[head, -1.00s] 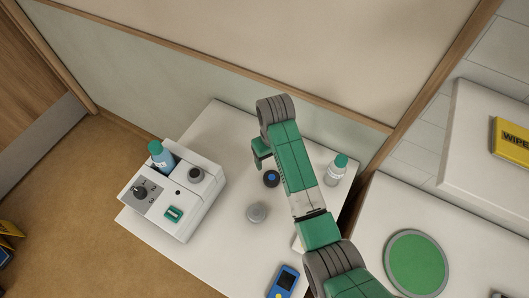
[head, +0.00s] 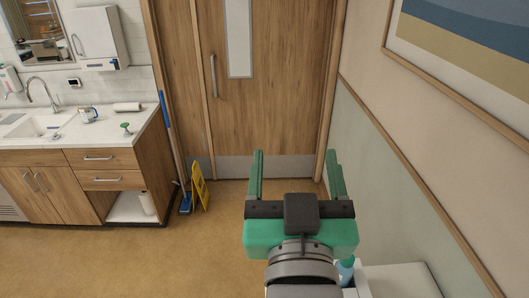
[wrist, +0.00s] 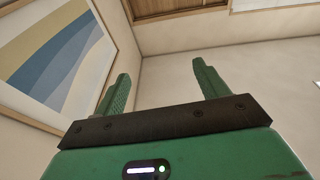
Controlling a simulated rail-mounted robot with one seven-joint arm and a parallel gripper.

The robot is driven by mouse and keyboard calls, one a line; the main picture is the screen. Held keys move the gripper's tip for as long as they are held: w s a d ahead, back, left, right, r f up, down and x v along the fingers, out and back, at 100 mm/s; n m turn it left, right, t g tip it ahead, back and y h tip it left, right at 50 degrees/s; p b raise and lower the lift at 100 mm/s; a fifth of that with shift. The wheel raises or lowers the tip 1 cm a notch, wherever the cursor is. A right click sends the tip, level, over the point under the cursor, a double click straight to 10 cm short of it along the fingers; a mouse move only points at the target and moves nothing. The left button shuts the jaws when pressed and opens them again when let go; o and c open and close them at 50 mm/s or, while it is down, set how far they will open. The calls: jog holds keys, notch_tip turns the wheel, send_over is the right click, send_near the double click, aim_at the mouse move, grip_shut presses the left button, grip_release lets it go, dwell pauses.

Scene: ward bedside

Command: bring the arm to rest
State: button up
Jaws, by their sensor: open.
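My gripper (head: 297,170) is raised in the middle of the head view, its two green fingers spread wide and pointing up and away. Nothing is between the fingers. In the wrist view my gripper (wrist: 160,85) shows the same two fingers apart, with bare wall and ceiling behind them. The gripper is clear of every surface I can see.
A bedside table (head: 400,282) with a blue bottle (head: 346,270) near it shows at bottom right, partly hidden by my arm. A framed picture (head: 470,50) hangs on the right wall. A yellow floor sign (head: 200,187) stands before the door (head: 265,90). A sink counter (head: 90,135) is left.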

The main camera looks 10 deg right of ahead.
jog(key=s+a+r+n+t+y, duration=0.1)
jog(key=s+a+r+t+y, duration=0.1)
jog(key=s+a+r+t, duration=0.2)
jog(key=s+a+r, duration=0.3)
jog(key=s+r, duration=0.2)
jog(key=shift+a+y, duration=0.15)
jog(key=shift+y, duration=0.25)
jog(key=shift+s, duration=0.1)
notch_tip(320, 180, up, 13)
jog(key=p, duration=1.2)
jog(key=shift+f, duration=0.2)
